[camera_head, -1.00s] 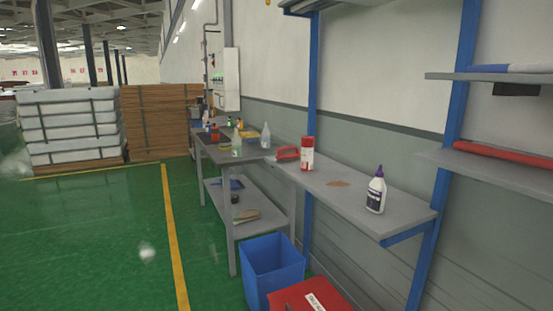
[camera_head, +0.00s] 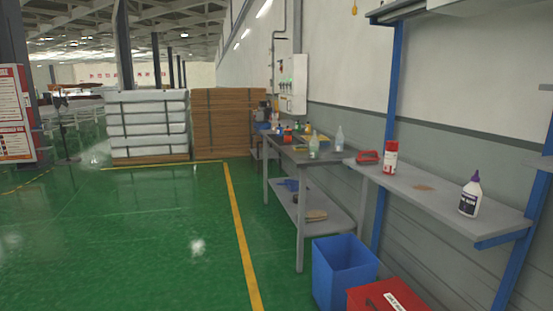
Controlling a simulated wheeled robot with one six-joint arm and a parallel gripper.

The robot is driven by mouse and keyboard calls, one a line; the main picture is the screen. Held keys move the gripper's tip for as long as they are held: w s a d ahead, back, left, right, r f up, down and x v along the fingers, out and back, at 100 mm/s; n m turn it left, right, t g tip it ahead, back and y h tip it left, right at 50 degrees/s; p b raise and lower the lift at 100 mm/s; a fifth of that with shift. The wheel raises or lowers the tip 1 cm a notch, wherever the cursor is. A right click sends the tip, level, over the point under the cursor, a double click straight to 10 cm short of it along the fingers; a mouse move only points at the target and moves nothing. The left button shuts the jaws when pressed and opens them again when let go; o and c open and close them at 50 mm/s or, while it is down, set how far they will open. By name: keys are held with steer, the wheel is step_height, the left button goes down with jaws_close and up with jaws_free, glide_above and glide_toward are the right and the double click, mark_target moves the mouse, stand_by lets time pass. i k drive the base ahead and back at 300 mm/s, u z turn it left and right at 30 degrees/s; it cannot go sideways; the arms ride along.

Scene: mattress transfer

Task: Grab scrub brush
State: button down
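A red object with a handle-like arch (camera_head: 368,157) lies at the left end of the grey wall shelf (camera_head: 450,208); it looks like a scrub brush, but it is small. A red and white can (camera_head: 390,158) stands just right of it. A tan, elongated object (camera_head: 315,215) lies on the lower shelf of the grey workbench; I cannot tell whether it is a brush. My gripper is not in view.
The workbench (camera_head: 300,158) carries clear bottles and small items. A white bottle with a purple cap (camera_head: 470,194) stands on the wall shelf. A blue bin (camera_head: 343,270) and red box (camera_head: 388,296) stand below. Green floor (camera_head: 150,230) is open at left.

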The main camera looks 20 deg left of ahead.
mark_target(375, 160)
steer(key=u, duration=1.4)
steer(key=k, duration=0.8)
steer(key=z, duration=1)
steer(key=i, duration=1)
steer(key=k, duration=0.5)
steer(key=u, duration=1.5)
steer(key=i, duration=2.95)
